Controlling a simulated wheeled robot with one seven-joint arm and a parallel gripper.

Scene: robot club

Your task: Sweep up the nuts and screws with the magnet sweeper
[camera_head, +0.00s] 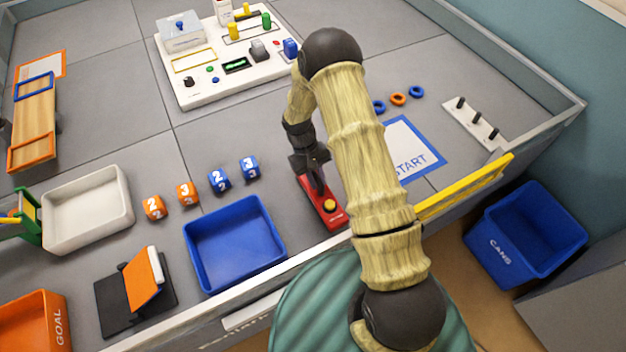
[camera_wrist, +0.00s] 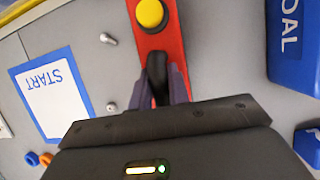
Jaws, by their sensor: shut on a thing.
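The magnet sweeper (camera_head: 334,217) is a red bar with a yellow button and a black upright handle. It lies near the table's front edge in the head view, and its red bar (camera_wrist: 169,42) also shows in the wrist view. My gripper (camera_head: 316,184) is shut on the black handle; in the wrist view the fingers (camera_wrist: 163,88) stand on both sides of it. Two small grey metal pieces that look like screws lie left of the sweeper in the wrist view, one upper (camera_wrist: 109,39) and one lower (camera_wrist: 112,107). In the head view my arm hides that area.
A blue tray (camera_head: 197,262) stands left of the sweeper, with numbered cubes (camera_head: 219,179) behind it. Right of my arm are the START sheet (camera_head: 428,165), several rings (camera_head: 398,99) and a peg board (camera_head: 460,122). A control panel board (camera_head: 190,98) lies farther back.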

